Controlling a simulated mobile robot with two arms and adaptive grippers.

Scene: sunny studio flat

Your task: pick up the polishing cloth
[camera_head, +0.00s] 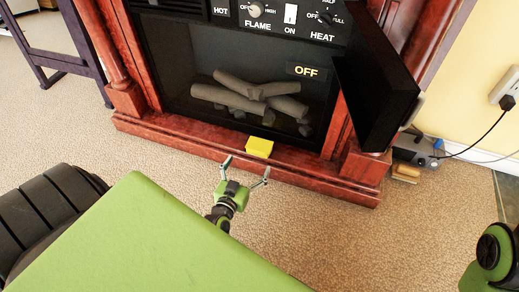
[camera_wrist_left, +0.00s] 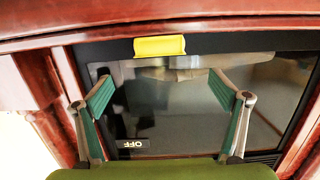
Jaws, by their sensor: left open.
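The polishing cloth appears to be the small yellow folded piece (camera_head: 259,147) on the red-brown ledge at the foot of the fireplace. It also shows in the left wrist view (camera_wrist_left: 160,46), at the top centre. My left gripper (camera_head: 247,170) is open and empty, just in front of the cloth and apart from it. In the left wrist view its two spread fingers (camera_wrist_left: 158,77) leave a wide gap below the cloth. My right gripper is out of frame; only a piece of that arm shows at the lower right.
The electric fireplace (camera_head: 220,65) stands behind the cloth, with its wooden ledge (camera_head: 215,148) along the carpet. Its dark door (camera_head: 375,75) hangs open to the right. A grey device (camera_head: 415,150) with a cable lies on the floor at right. The carpet (camera_head: 340,230) in front is clear.

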